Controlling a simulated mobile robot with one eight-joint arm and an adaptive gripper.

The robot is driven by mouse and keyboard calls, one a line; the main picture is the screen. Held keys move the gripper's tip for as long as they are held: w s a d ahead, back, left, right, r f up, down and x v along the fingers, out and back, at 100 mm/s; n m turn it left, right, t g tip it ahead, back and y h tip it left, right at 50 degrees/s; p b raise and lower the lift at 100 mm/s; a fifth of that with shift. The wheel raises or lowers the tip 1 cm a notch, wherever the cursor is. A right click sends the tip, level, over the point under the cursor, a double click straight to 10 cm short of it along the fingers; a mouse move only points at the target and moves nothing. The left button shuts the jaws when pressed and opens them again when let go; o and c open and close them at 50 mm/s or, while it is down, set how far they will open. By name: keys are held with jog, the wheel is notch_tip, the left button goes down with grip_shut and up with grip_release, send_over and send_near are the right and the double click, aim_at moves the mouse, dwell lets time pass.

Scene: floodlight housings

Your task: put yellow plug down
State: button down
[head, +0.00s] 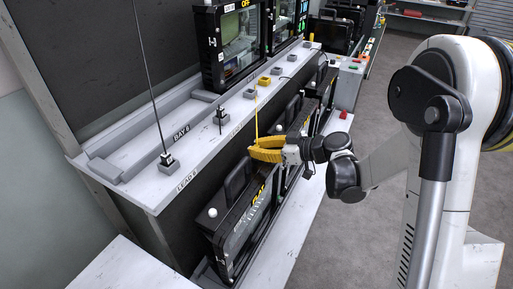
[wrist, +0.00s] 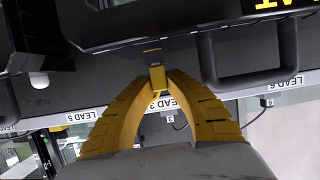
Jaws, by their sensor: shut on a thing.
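My gripper (head: 256,154) has yellow ribbed fingers. It is in front of the shelf edge, above the lower floodlight housing with "FLAT" lettering (head: 258,196). In the wrist view, my gripper (wrist: 157,78) is shut on a small yellow plug (wrist: 158,78) between its fingertips. In the head view the fingers hide the plug, and a thin yellow lead (head: 256,112) rises straight up from them. A "LEAD 3" label is partly behind the fingers in the wrist view. I cannot tell whether the plug touches anything besides the fingers.
The white ledge (head: 196,172) carries grey sockets, one with a dark upright lead (head: 166,160), and a yellow block (head: 265,81). A floodlight housing marked "OFF" (head: 236,45) stands above. Black handles (wrist: 252,78) flank the gripper in the wrist view. Open floor lies right.

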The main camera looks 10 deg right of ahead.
jog(key=c, duration=1.4)
grip_release()
jog(key=shift+r+p, duration=0.25)
jog(key=shift+p, duration=0.05)
jog(key=r+p+v, duration=0.1)
jog(key=p+v, duration=0.3)
jog(key=v, duration=0.7)
jog(key=s+d+r+m+h, duration=0.1)
jog(key=s+m+h, duration=0.2)
jog(key=s, duration=0.4)
jog(key=s+d+r+m+h, duration=0.1)
jog(key=s+r+m+h, duration=0.1)
jog(key=s+m+h, duration=0.2)
jog(key=s+d+r+m+h, duration=0.2)
jog(key=s+m+h, duration=0.2)
jog(key=s, duration=0.6)
jog(key=shift+h, duration=0.4)
